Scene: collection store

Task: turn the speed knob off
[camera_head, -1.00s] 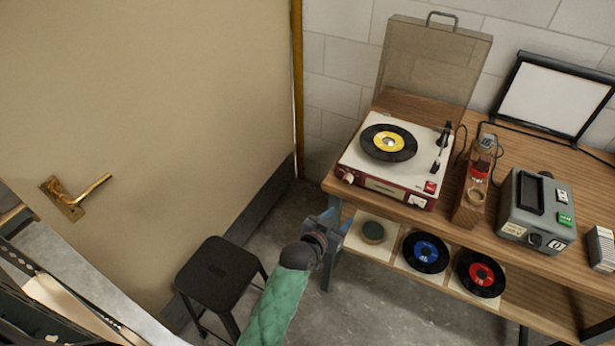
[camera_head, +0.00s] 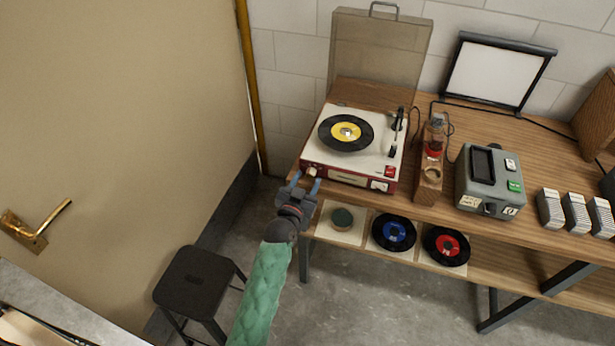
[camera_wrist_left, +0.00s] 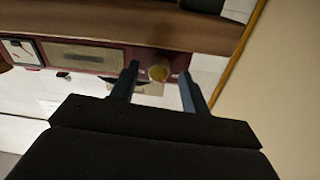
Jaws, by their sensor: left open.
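The record player (camera_head: 290,158) stands on the wooden table, its lid raised and a black record with a yellow label (camera_head: 346,132) on its platter. A round pale knob (camera_head: 312,171) sits at the left end of its red front; I cannot read any marking. My left gripper (camera_head: 306,182) is open in front of this knob, fingers pointing at the red front. In the left wrist view, the knob (camera_wrist_left: 158,70) shows between the two fingertips (camera_wrist_left: 160,73), nearer one finger. I cannot tell whether either finger touches it. My right gripper is not in view.
A wooden stand (camera_head: 430,185) and a grey device (camera_head: 488,180) stand right of the player. Records (camera_head: 394,233) lie on the lower shelf.

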